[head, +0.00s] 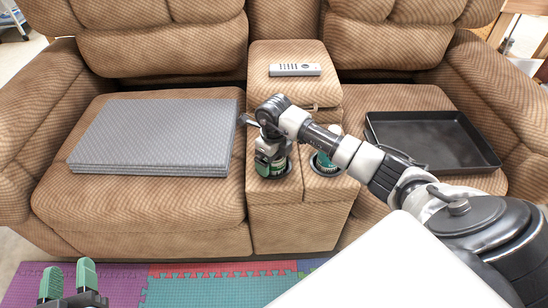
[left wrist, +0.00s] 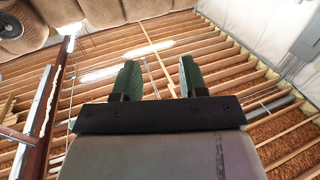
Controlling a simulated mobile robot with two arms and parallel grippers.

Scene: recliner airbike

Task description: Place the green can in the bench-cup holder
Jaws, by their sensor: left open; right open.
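A green can (head: 279,168) sits upright in the left cup holder (head: 272,174) of the sofa's middle console, partly hidden by my right gripper. My right gripper (head: 268,158) points down over it with open jaws, close around or beside its top; contact cannot be told. A second teal-green item (head: 322,164) with a pale top stands in the right cup holder (head: 327,172), partly behind my right arm. My left gripper (head: 69,278) is open and empty at the bottom left, away from the sofa; its fingers also show in the left wrist view (left wrist: 160,80).
A grey folded pad (head: 155,135) lies on the left seat and a black tray (head: 435,140) on the right seat. A remote (head: 295,70) lies on the console behind the holders. Coloured floor mats (head: 205,285) lie in front of the sofa.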

